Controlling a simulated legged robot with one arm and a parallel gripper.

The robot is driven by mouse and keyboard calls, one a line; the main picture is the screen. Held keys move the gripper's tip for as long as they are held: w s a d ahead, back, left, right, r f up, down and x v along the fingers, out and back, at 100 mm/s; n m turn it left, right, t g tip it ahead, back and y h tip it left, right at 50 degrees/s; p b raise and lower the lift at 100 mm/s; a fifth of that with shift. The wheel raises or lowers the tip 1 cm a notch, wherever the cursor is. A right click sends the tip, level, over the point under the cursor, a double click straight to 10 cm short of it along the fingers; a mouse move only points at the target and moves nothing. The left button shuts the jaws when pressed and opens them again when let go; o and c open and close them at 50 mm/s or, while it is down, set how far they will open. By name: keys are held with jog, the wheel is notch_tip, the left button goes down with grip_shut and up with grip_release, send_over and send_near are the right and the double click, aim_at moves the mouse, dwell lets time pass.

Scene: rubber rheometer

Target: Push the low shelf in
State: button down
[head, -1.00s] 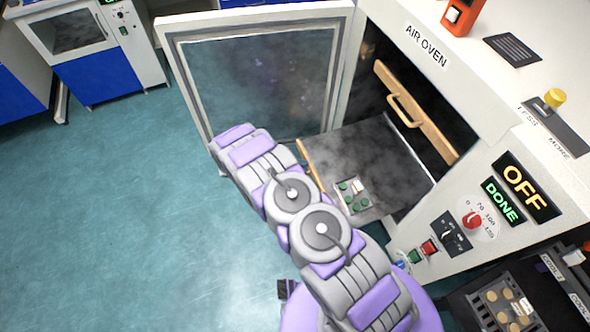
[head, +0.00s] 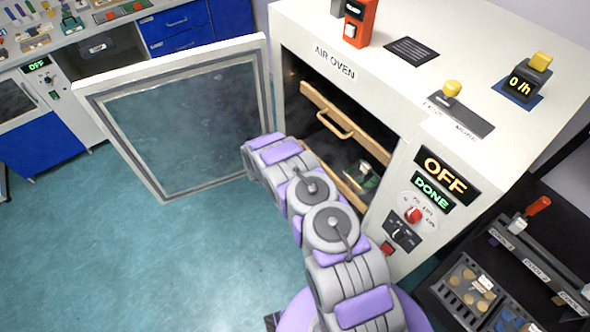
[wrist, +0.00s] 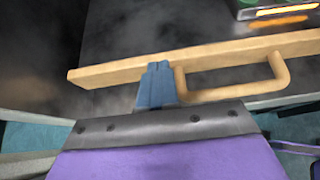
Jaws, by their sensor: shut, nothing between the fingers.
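The low shelf's wooden front (head: 352,193) shows in the head view at the oven opening, partly hidden behind my arm. In the wrist view the wooden front (wrist: 115,73) runs across, with a wooden handle (wrist: 280,72) on its right part. My gripper (wrist: 157,80) is shut and empty, its blue fingertips up against the front just left of the handle. My gripper is hidden in the head view. Green samples (head: 361,176) lie on the shelf inside the oven.
The air oven (head: 390,95) has its glass door (head: 180,120) swung wide open to the left. An upper shelf with a wooden front and handle (head: 335,124) sits above the low one. A sample rack (head: 470,290) stands at lower right. The floor at left is clear.

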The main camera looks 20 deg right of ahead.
jog(key=shift+w+d, duration=0.2)
jog(key=shift+d, duration=0.35)
jog(key=shift+w+d+r, duration=0.2)
jog(key=shift+w, duration=0.05)
jog(key=a+f+p+v, duration=0.1)
jog(key=f+p+v, duration=0.1)
jog(key=v, duration=1.1)
jog(key=shift+a, duration=0.5)
jog(key=shift+s+d, duration=0.1)
jog(key=shift+s, duration=0.05)
